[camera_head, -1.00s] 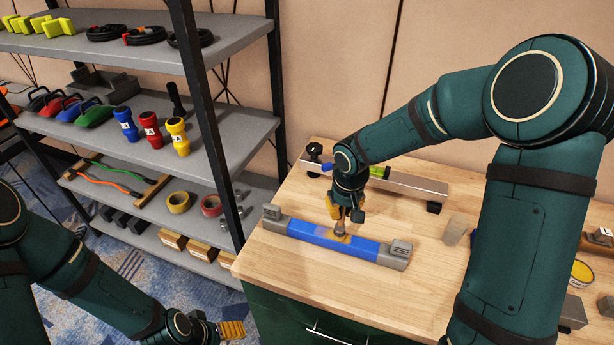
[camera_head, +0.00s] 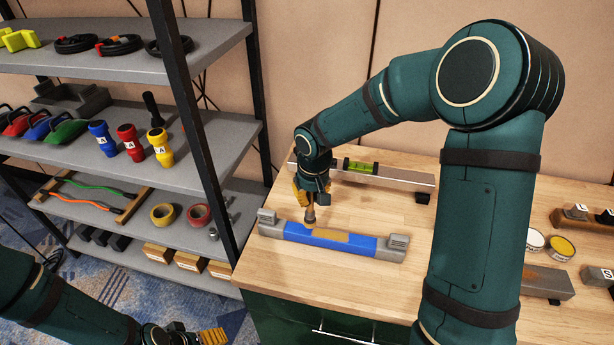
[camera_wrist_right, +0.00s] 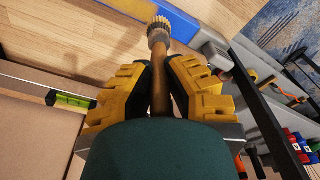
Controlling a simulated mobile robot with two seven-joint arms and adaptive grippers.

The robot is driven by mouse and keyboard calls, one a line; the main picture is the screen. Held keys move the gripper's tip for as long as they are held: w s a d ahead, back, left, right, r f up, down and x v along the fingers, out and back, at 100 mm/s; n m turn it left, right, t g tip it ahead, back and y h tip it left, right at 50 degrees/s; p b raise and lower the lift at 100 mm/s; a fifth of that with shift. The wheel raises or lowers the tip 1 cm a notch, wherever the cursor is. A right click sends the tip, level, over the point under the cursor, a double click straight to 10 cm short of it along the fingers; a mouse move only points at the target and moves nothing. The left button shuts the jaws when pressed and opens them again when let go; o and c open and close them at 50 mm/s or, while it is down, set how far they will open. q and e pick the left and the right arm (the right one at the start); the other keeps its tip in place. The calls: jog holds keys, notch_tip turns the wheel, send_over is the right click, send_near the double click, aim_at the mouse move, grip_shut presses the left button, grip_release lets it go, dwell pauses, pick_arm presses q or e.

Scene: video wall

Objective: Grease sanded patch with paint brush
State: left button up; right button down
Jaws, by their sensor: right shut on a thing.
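A blue bar with grey end blocks (camera_head: 366,244) lies on the wooden workbench. A tan patch (camera_head: 331,236) shows on its top face. My right gripper (camera_head: 308,196) is above the bar's left part, shut on the wooden handle of a paint brush (camera_head: 310,214) that points down. The brush tip is at or just above the bar near the patch's left end; I cannot tell if it touches. In the right wrist view the brush (camera_wrist_right: 159,36) stands between the yellow finger pads of the gripper (camera_wrist_right: 160,85). My left gripper (camera_head: 212,337) is low at the bottom edge, its jaws unclear.
A spirit level (camera_head: 395,175) lies behind the bar. Two round tins (camera_head: 561,248) and some blocks (camera_head: 546,283) are at the bench's right. A grey shelf rack (camera_head: 215,150) with torches, tape rolls and cables stands left of the bench. Bare bench lies right of the bar.

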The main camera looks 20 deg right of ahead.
jog(key=shift+s+d+r, duration=0.15)
jog(key=shift+s+r, duration=0.1)
jog(key=shift+r, duration=0.35)
jog(key=shift+r+p, duration=0.35)
jog(key=shift+p, duration=0.15)
jog(key=shift+w+r+p, duration=0.15)
jog(key=shift+r+p, duration=0.4)
jog(key=shift+r, duration=0.15)
pick_arm(q)
jog(key=shift+w+a+r+p, duration=0.15)
jog(key=shift+r+p, duration=0.25)
jog(key=shift+r, duration=0.65)
jog(key=shift+w+r+p, duration=0.1)
jog(key=shift+r+p, duration=0.25)
jog(key=shift+r, duration=0.7)
pick_arm(e)
jog(key=shift+r, duration=1.15)
jog(key=shift+f, duration=0.1)
